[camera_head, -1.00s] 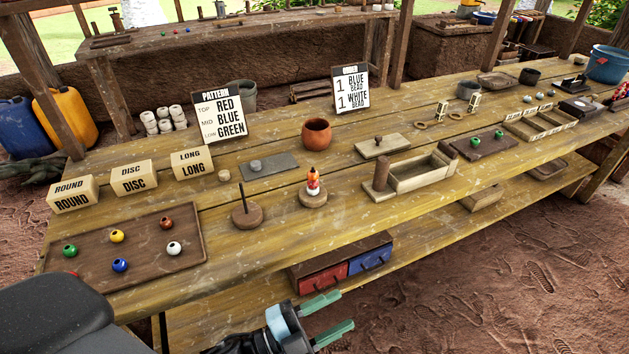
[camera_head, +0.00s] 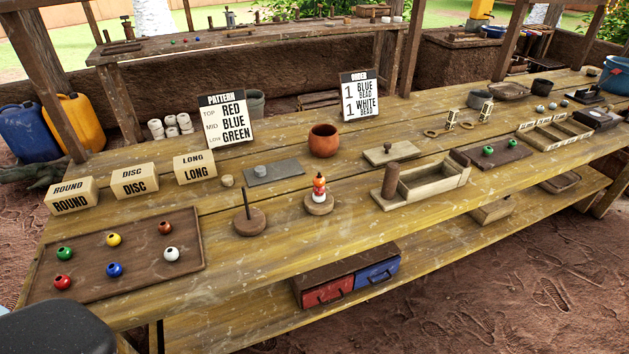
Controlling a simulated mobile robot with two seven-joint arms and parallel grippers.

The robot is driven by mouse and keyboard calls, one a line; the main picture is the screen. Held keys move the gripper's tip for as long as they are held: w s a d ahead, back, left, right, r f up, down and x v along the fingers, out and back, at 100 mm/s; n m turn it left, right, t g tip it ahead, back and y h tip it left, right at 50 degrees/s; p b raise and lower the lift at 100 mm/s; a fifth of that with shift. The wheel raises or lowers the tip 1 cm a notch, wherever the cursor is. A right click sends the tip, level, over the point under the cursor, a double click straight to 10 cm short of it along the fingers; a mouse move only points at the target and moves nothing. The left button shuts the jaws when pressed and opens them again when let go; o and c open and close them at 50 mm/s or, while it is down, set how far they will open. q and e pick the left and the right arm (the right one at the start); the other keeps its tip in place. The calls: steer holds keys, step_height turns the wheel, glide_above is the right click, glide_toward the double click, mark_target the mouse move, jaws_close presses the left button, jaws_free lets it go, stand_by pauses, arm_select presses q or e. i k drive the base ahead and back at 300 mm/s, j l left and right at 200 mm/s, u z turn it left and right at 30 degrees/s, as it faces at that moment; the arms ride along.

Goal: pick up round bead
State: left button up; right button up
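Several round beads lie apart on a brown wooden tray (camera_head: 140,278) at the left front of the table. They are a green bead (camera_head: 65,254), a yellow bead (camera_head: 114,239), a brown-orange bead (camera_head: 165,228), a red bead (camera_head: 63,282), a blue bead (camera_head: 115,270) and a white bead (camera_head: 172,254). Two more green beads, a left one (camera_head: 488,150) and a right one (camera_head: 513,144), sit on a dark board at the right. Neither gripper shows. Only a dark part of my arm is visible at the bottom left corner.
Blocks marked ROUND (camera_head: 71,197), DISC (camera_head: 135,181) and LONG (camera_head: 195,167) stand behind the tray. A peg stand (camera_head: 250,221), a stand with stacked beads (camera_head: 319,204) and a clay pot (camera_head: 323,141) stand to its right. Red and blue drawers (camera_head: 328,291) sit below.

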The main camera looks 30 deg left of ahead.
mark_target(317, 182)
steer(key=u, duration=0.35)
steer(key=i+l+u, duration=0.1)
steer(key=u, duration=0.25)
steer(key=l+u, duration=0.15)
steer(key=u, duration=0.2)
steer(key=i+l+u, duration=0.1)
steer(key=l+u, duration=0.15)
steer(key=l, duration=0.2)
steer(key=i+l+u, duration=0.1)
steer(key=l+u, duration=0.3)
steer(key=l, duration=1.15)
